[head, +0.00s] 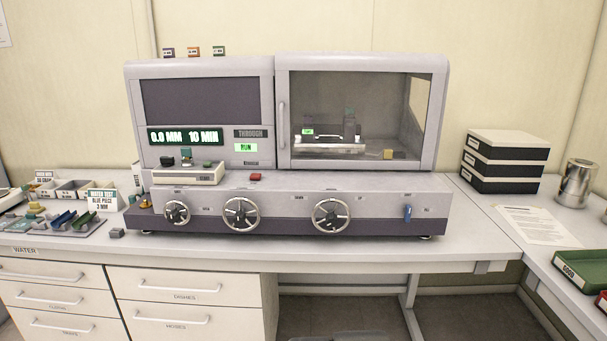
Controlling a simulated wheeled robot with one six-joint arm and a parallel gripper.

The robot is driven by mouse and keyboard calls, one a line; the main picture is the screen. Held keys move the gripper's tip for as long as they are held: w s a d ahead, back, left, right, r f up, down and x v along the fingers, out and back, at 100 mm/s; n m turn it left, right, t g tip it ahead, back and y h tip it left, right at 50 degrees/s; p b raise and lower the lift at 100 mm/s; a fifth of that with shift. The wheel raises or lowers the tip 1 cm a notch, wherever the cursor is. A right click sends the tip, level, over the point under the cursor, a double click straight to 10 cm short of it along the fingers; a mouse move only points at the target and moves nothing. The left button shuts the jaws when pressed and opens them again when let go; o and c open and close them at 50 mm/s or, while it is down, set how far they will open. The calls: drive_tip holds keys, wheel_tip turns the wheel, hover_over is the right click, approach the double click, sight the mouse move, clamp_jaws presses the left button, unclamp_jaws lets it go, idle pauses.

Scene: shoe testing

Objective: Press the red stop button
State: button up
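A small red button (255,176), the only red control I see on the machine, sits on the ledge at the front of the grey testing machine (360,183), above and between two handwheels. Nothing covers it in the head view. The machine's display (185,137) reads "0.0 MM 10 MIN", and a lit green "RUN" sign (246,147) is to its right. My gripper is not in this view.
Several handwheels, one of them in the middle (241,213), stick out of the front panel below the button. A blue lever (407,213) is further right. A small tray unit (187,173) stands left of the button. Stacked black trays (502,170) stand at the right.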

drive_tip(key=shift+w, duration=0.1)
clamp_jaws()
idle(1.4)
